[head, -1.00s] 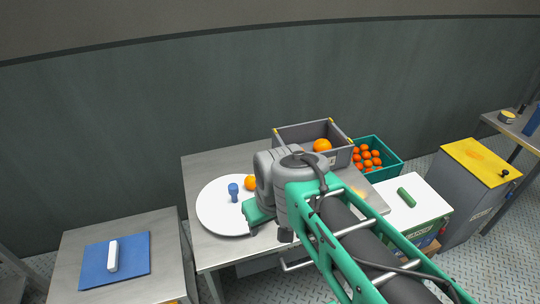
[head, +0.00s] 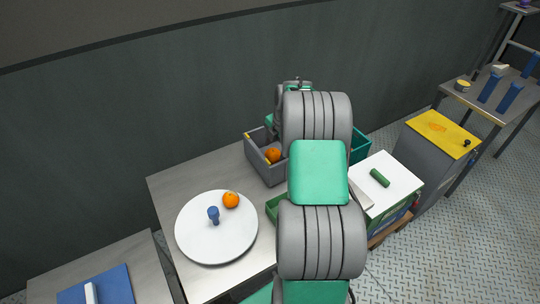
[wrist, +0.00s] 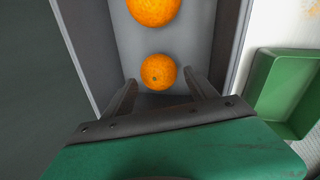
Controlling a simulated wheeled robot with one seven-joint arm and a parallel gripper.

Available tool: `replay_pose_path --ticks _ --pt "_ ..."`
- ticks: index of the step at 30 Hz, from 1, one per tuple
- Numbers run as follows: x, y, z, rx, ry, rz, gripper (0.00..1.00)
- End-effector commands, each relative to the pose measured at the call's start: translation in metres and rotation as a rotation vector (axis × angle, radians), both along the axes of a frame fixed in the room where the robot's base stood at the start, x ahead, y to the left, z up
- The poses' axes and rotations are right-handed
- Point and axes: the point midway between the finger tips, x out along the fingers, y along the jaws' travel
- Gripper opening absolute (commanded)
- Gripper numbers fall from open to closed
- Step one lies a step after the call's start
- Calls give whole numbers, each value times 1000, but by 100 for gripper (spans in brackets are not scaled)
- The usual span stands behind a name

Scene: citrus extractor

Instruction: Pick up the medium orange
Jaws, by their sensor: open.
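Two oranges lie in the grey bin in the wrist view: one (wrist: 158,72) near my fingertips, the other (wrist: 151,9) cut off by the top edge. My gripper (wrist: 160,90) is open over the bin, its fingers on either side of the nearer orange's lower part, with nothing held. Contact cannot be told. In the head view one orange (head: 273,155) shows in the grey bin (head: 267,174); my arm hides the fingers and part of the bin. Another orange (head: 231,200) lies on the white round plate (head: 205,246). I cannot tell which is the medium one.
A blue peg (head: 213,215) stands on the plate. A green tray (head: 275,208) and a teal crate (head: 361,146) are partly hidden by my arm. A green cylinder (head: 380,178) lies on a white top. The bin walls (wrist: 232,50) rise close beside my gripper.

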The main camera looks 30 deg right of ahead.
Motion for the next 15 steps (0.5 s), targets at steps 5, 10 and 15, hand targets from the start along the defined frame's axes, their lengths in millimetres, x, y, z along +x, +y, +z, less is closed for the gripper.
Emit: replay_pose_path --ticks 5,10,15 --pt "5 2 -30 3 3 1 67" --pt "9 3 -45 1 0 2 67" --pt "9 4 -45 0 0 3 65"
